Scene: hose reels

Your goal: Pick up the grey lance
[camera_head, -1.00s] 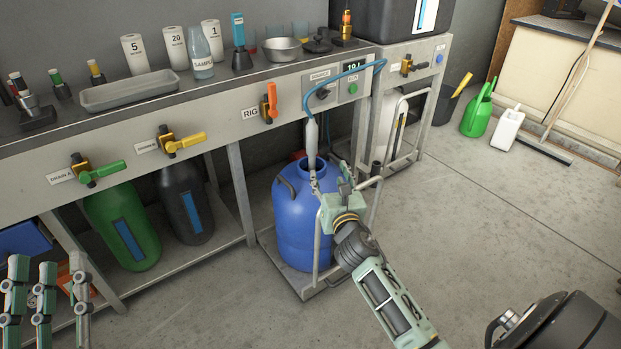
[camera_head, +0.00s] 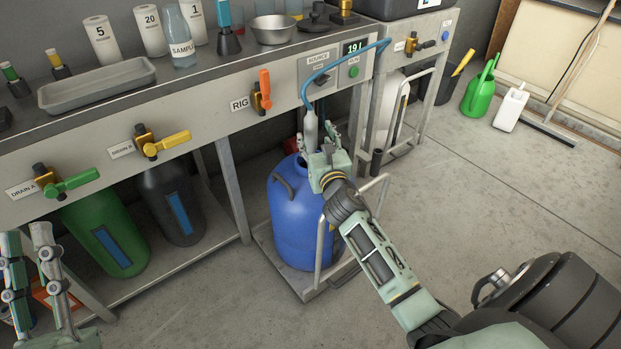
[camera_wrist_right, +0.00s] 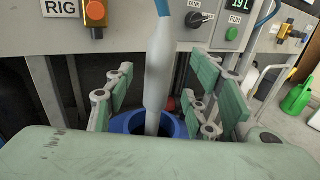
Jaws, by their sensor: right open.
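The grey lance (camera_head: 311,127) hangs upright from a blue hose (camera_head: 343,62). Its lower end goes down into the open mouth of a blue drum (camera_head: 292,225). My right gripper (camera_head: 325,137) is open beside the lance, just above the drum. In the right wrist view the lance (camera_wrist_right: 159,70) stands between the spread fingers of my right gripper (camera_wrist_right: 160,100), with gaps on both sides. The lance tip is hidden inside the drum mouth (camera_wrist_right: 133,124). My left gripper (camera_head: 35,260) is at the lower left, far from the lance; its fingers look spread apart.
The drum stands on a trolley with a metal handle (camera_head: 322,245). Above is the bench panel with an orange RIG valve (camera_head: 264,90) and a green RUN button (camera_head: 354,72). A green drum (camera_head: 105,235) and a dark drum (camera_head: 177,205) sit under the bench.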

